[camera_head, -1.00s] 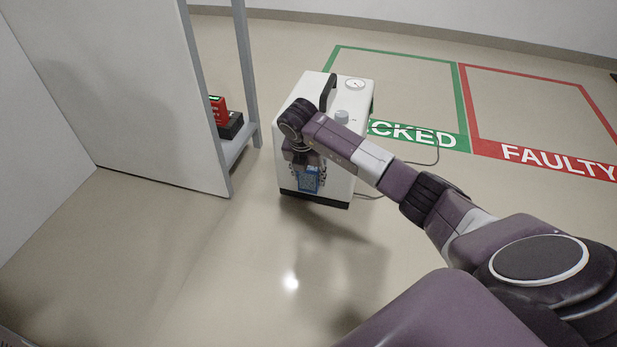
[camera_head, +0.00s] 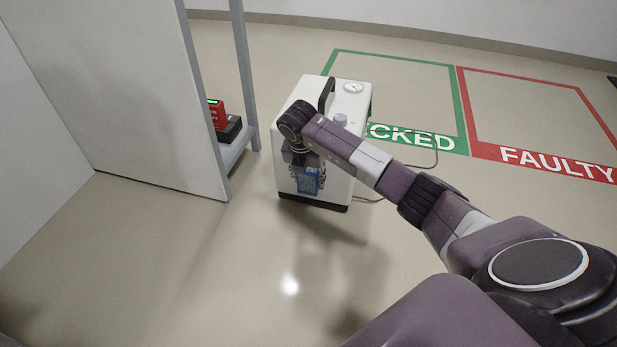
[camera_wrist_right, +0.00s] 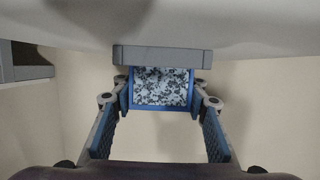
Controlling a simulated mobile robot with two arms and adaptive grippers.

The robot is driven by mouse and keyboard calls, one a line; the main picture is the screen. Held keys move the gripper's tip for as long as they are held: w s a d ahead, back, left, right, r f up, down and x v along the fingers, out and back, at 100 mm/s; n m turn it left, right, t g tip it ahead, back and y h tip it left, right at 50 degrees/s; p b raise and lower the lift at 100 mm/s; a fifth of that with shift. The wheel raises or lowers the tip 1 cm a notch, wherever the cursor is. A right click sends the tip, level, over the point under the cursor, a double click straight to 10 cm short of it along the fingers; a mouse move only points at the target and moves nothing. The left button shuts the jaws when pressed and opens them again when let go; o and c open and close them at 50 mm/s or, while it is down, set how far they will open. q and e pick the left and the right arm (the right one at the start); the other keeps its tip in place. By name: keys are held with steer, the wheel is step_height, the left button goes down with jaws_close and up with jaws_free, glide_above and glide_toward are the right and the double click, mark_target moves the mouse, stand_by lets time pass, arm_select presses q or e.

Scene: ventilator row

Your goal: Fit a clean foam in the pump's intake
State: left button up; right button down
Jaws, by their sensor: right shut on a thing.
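The pump (camera_head: 352,112) is a white box with a black handle, a dial and a grey knob on top, standing on the floor. My right gripper (camera_head: 307,182) is low at its front face. In the right wrist view my gripper (camera_wrist_right: 161,98) is shut on a foam (camera_wrist_right: 163,86), a speckled grey-white piece with a blue border, held by its two sides. A grey ledge (camera_wrist_right: 165,55) on the pump lies right at the foam's upper edge. I cannot tell whether the foam is inside the intake or only in front of it. My left gripper is not in view.
A grey shelf rack (camera_head: 246,75) with a red item (camera_head: 217,113) on its low shelf stands left of the pump. A green floor frame marked "CKED" (camera_head: 413,138) and a red "FAULTY" frame (camera_head: 557,164) lie behind. A cable (camera_head: 425,165) trails right. The floor in front is clear.

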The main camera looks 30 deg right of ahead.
steer(key=c, duration=1.1)
jaws_free()
